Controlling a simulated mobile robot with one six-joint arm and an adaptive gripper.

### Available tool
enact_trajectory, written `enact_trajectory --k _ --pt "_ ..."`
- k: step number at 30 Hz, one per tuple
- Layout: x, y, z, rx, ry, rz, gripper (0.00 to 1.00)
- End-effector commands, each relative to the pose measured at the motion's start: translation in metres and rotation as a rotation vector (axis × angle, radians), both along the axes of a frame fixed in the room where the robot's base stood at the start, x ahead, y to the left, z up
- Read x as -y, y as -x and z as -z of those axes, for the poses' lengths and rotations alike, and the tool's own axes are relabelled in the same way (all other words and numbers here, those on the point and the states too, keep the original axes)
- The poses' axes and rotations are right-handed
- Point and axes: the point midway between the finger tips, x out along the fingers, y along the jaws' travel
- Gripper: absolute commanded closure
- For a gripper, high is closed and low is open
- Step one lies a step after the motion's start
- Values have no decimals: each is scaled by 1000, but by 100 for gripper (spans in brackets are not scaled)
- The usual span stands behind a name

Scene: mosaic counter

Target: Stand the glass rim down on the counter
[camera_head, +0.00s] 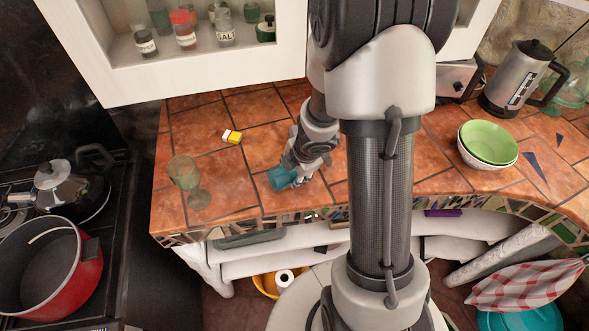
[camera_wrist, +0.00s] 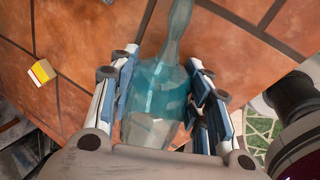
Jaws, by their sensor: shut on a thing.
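My gripper (camera_head: 298,172) is low over the counter (camera_head: 255,205), right of a standing stemmed glass. It is shut on a translucent teal glass (camera_head: 283,179), whose teal part sticks out to the lower left. In the wrist view the teal glass (camera_wrist: 155,90) lies between both fingers of my gripper (camera_wrist: 160,72). Its wide part is near the palm and its narrow part runs out of the top edge. I cannot tell whether it touches the counter. The greenish stemmed glass (camera_head: 186,173) stands upright, rim up, on the counter's left part.
A small yellow and white block (camera_head: 232,136) lies behind the glasses. A green bowl in a white one (camera_head: 488,143) and a kettle (camera_head: 518,80) are at the right. A stove with a red pot (camera_head: 52,268) is left. Tiles between the stemmed glass and block are free.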

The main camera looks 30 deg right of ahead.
Motion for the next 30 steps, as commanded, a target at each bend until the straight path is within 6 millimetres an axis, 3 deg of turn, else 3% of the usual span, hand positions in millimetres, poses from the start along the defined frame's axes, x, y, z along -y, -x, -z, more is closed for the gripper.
enact_trajectory --k 22,24,26,27,30 --pt "-1 2 13 -8 -2 -1 87" --pt "-1 3 13 -8 -2 -1 97" --pt "-1 3 13 -8 -1 -2 97" --pt "-1 3 13 -8 -1 -2 52" --pt "-1 2 13 -7 -1 -2 45"
